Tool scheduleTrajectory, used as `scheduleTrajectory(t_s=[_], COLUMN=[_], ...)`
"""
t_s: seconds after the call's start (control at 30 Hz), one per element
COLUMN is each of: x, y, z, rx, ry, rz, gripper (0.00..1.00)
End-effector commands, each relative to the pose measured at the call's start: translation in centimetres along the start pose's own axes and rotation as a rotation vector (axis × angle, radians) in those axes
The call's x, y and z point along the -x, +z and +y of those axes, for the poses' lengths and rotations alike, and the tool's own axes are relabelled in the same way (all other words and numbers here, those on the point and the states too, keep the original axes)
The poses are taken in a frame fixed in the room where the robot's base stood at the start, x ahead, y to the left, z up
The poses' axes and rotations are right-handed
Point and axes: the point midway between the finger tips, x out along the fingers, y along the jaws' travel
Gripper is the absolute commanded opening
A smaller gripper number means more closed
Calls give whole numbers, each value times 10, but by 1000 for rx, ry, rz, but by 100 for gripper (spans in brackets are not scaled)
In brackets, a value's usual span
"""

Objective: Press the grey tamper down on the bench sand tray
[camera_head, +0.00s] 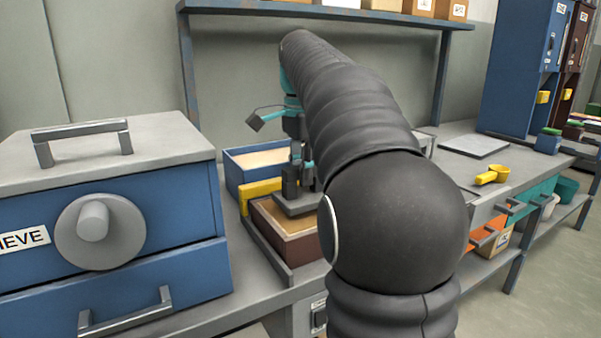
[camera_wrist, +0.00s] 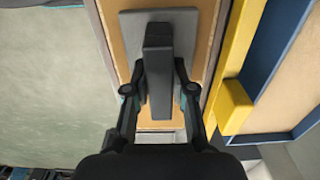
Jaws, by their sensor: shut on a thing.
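The grey tamper (camera_head: 297,204) has a flat rectangular plate and an upright dark grey grip. My gripper (camera_head: 299,178) is shut on that grip from above. In the wrist view the two fingers of my gripper (camera_wrist: 158,88) lie on either side of the grip of the tamper (camera_wrist: 158,62). The bench sand tray (camera_head: 270,237) is a brown box with tan sand. The plate is over the sand inside the tray's outline, and roughly level. I cannot tell whether it touches the sand. In the wrist view sand of the tray (camera_wrist: 118,38) shows beside the plate.
A blue tray (camera_head: 235,172) of pale material stands behind, with a yellow bar (camera_head: 258,190) between the two. A blue SIEVE cabinet (camera_head: 110,215) is at left. A yellow scoop (camera_head: 493,175) and a grey plate (camera_head: 473,146) lie on the bench at right. My arm hides the middle.

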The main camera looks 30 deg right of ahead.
Motion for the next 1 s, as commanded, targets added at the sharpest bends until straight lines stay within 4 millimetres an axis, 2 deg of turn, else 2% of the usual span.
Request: scheduleTrajectory(t_s=[0.03, 0.7, 1.0], x=[7, 48, 54], y=[0, 0, 0], z=[0, -1, 0], rx=[0, 1, 0], ry=[-1, -3, -2], rz=[1, 1, 1], gripper=[0, 0, 0])
